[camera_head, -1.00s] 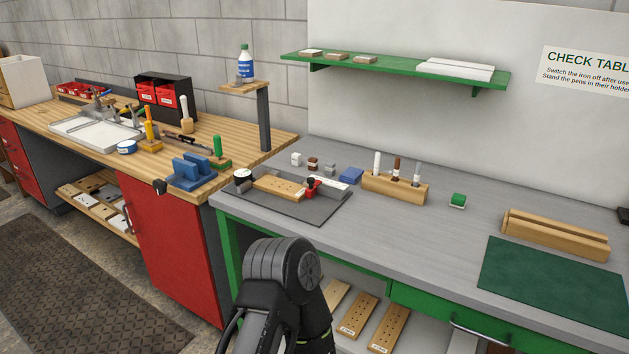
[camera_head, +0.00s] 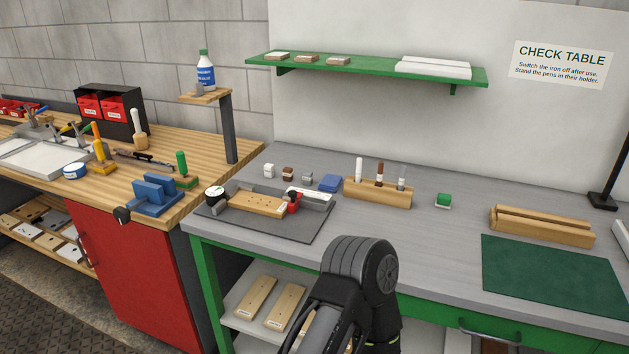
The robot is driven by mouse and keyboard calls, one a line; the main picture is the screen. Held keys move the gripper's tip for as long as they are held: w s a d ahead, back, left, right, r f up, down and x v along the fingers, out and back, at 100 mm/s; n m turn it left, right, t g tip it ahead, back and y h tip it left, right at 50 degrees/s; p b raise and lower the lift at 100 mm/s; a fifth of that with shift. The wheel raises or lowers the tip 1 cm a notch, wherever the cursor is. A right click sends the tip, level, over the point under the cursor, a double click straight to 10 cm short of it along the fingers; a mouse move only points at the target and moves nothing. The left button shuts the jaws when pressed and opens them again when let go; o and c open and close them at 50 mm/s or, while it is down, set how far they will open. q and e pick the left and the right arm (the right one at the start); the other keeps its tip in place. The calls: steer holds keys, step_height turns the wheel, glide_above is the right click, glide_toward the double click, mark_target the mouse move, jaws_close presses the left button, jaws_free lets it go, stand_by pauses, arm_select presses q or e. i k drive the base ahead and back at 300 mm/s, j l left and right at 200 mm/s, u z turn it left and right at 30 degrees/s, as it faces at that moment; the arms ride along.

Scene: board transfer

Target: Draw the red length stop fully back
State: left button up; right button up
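The red length stop (camera_head: 294,201) is a small red block with a dark part on top. It sits at the right end of a wooden board (camera_head: 256,204) with holes, on a dark grey plate (camera_head: 296,231) at the left of the grey table. A round dial gauge (camera_head: 214,194) stands at the board's left end. The stop looks close against the board's end; whether they touch is too small to tell. A dark arm link of mine rises at the bottom middle, in front of the table. Neither gripper shows.
A wooden bench (camera_head: 213,160) with a blue vise (camera_head: 154,193) stands at left.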

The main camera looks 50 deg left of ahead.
mark_target(293, 206)
steer(key=k+j, duration=0.1)
steer(key=j, duration=0.3)
steer(key=k+j+z, duration=0.15)
steer(key=j, duration=0.65)
steer(key=k+j+z, duration=0.1)
steer(key=j, duration=0.3)
steer(key=k+j, duration=0.2)
steer(key=j, duration=0.2)
steer(key=k+j+z, duration=0.15)
steer(key=j, duration=0.25)
